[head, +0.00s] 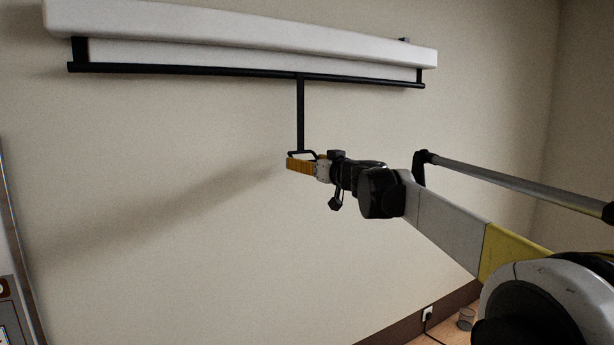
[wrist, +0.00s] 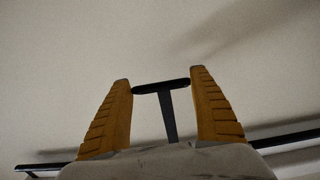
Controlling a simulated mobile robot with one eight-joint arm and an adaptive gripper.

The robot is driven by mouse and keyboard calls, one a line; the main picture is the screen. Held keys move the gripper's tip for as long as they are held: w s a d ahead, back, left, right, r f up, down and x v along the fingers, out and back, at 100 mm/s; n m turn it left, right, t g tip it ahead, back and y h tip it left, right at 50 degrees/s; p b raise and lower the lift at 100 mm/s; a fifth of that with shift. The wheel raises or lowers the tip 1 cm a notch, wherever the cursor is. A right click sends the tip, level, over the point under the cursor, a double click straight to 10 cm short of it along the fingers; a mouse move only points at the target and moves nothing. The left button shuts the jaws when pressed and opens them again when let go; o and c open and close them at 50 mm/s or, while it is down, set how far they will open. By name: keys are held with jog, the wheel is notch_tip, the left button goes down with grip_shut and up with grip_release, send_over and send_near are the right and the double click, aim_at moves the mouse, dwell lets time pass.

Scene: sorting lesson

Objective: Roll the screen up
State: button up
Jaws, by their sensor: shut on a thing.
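The screen's long white case (head: 240,28) is mounted high on the wall in the head view. A short strip of white screen (head: 240,60) shows below it, ending at a black bottom bar (head: 200,70). A black stem with a small crossbar, the pull handle (head: 300,115), hangs from the bar's middle. My gripper (head: 292,164), with orange fingers, is at the handle's lower end. In the wrist view the handle's crossbar (wrist: 160,86) spans between the two fingers, and my gripper (wrist: 161,80) is shut on it. The bottom bar (wrist: 285,139) also shows there.
The beige wall (head: 150,240) below the screen is bare. A power outlet (head: 427,313) with a cord and a small bin-like container (head: 466,318) are low at the right. Part of a board or cabinet (head: 12,290) stands at the left edge.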

aim_at(302, 146)
jog(key=shift+d+r+p, duration=0.1)
jog(key=shift+r+p, duration=0.65)
jog(key=shift+r, duration=1.35)
jog(key=shift+c, duration=0.2)
jog(key=o, duration=1.2)
jog(key=shift+w, duration=0.1)
jog(key=shift+o, duration=0.2)
jog(key=shift+w+f, duration=0.1)
jog(key=shift+s, duration=0.25)
jog(key=v, duration=1.1)
jog(key=shift+s+d, duration=0.15)
jog(key=shift+d, duration=0.2)
